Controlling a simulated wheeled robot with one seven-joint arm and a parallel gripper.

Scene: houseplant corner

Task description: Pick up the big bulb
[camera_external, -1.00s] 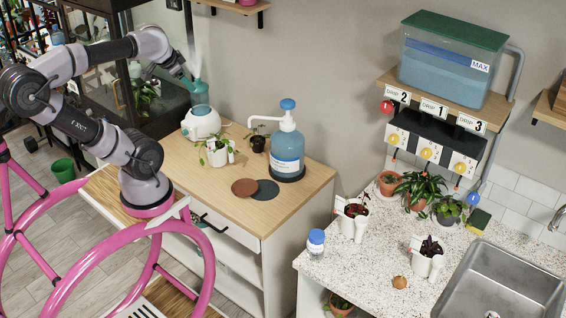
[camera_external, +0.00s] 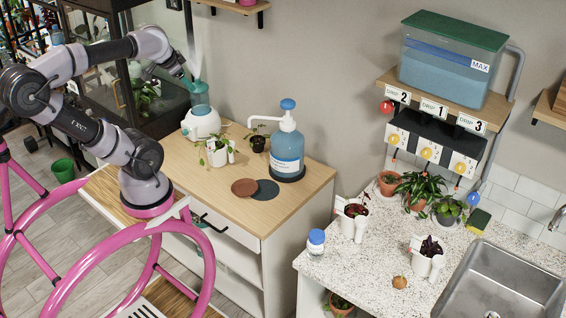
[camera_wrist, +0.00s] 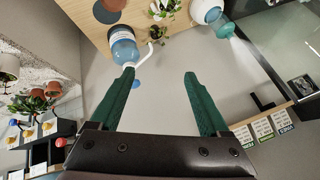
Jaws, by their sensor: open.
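A small round brown bulb (camera_external: 400,282) lies on the speckled counter, in front of a white pot with a dark purple plant. It is the only bulb I can make out, and I do not see it in the wrist view. My gripper (camera_wrist: 159,75) is open and empty in the wrist view, its two green fingers wide apart. In the external view my gripper (camera_external: 187,80) is raised over the back left of the wooden cabinet, far from the bulb. Its fingers are small there and overlap the background.
The wooden cabinet (camera_external: 225,210) carries a blue pump bottle (camera_external: 287,150), a white humidifier (camera_external: 201,122) and potted plants. A shelf with a water tank (camera_external: 447,70) hangs above.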

